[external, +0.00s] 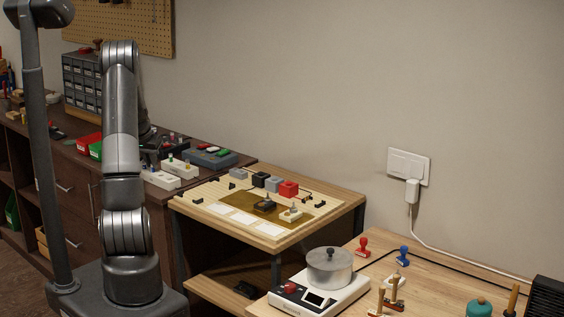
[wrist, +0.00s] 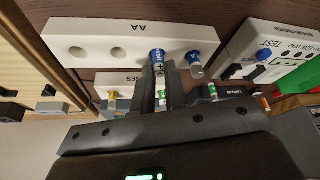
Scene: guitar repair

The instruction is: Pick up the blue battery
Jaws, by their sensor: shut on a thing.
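A blue battery (wrist: 157,55) with a silver lower part is between the fingertips of my gripper (wrist: 158,72) in the wrist view. My gripper is shut on it. The battery stands at the white holder marked AA (wrist: 92,32); I cannot tell whether its end is still inside a hole. A second blue battery (wrist: 195,62) stands in the same holder, just right of the held one and apart from the fingers. In the external view the dark gripper (external: 150,155) is mostly hidden by my arm, and the held battery cannot be made out.
Another white holder (wrist: 108,80) with a yellow-topped piece and green-banded pieces lies beyond the fingers. A tester (wrist: 262,55) is close on the right. In the external view, a wooden workboard (external: 240,223) lies right of the dark bench, with a scale (external: 312,300) nearer.

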